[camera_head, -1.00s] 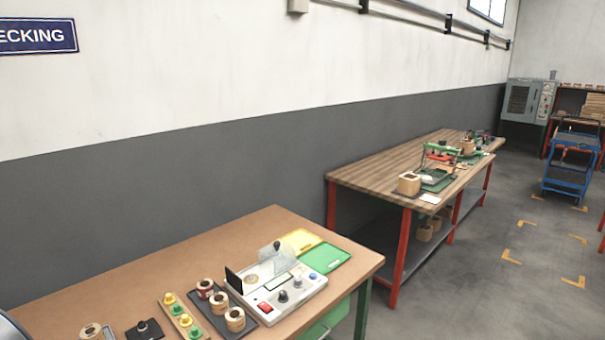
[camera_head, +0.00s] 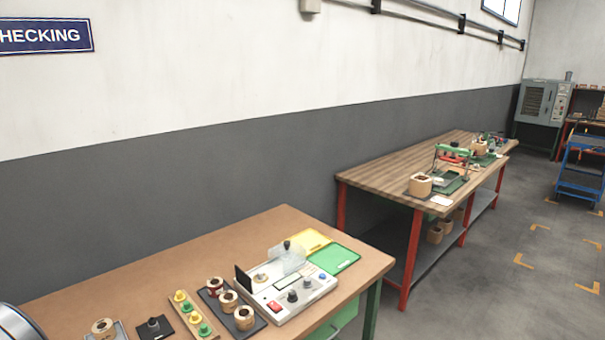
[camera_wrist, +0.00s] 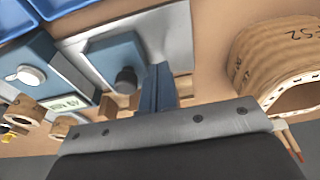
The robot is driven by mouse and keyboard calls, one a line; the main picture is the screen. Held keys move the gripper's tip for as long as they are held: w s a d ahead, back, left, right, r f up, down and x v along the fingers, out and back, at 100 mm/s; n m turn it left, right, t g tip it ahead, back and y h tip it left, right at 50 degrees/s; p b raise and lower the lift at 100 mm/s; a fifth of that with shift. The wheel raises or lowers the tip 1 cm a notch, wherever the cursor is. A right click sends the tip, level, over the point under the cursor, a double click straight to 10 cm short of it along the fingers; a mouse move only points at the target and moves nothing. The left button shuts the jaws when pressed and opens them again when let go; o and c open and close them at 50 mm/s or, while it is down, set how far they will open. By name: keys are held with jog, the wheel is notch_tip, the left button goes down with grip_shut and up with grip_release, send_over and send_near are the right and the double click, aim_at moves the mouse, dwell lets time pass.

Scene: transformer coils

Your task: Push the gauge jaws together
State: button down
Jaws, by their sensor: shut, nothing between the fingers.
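In the wrist view a grey metal plate (camera_wrist: 178,38) carries a blue block with a dark round knob (camera_wrist: 126,80). To its left stands another blue body (camera_wrist: 28,70) with a light knob and a small lettered label (camera_wrist: 66,103). These look like the gauge, but I cannot tell for sure which faces are its jaws or how far apart they are. My gripper (camera_wrist: 160,72) is shut and empty, its dark fingers just right of the knobbed block. I cannot tell whether they touch it. My gripper does not show in the head view.
A large tan coil (camera_wrist: 280,62) stands close on the right in the wrist view. Blue trays (camera_wrist: 22,14) lie at upper left. In the head view, a tester (camera_head: 290,288), a coil tray (camera_head: 250,330) and a green mat (camera_head: 333,257) crowd the bench's right part; its back left is bare.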

jog(key=shift+w+d, duration=2.2)
jog(key=shift+s+a, duration=0.45)
jog(key=shift+r, duration=3.5)
notch_tip(320, 180, down, 7)
jog(key=shift+r, duration=0.1)
jog(key=shift+w+d, duration=0.35)
jog(key=shift+d, duration=0.05)
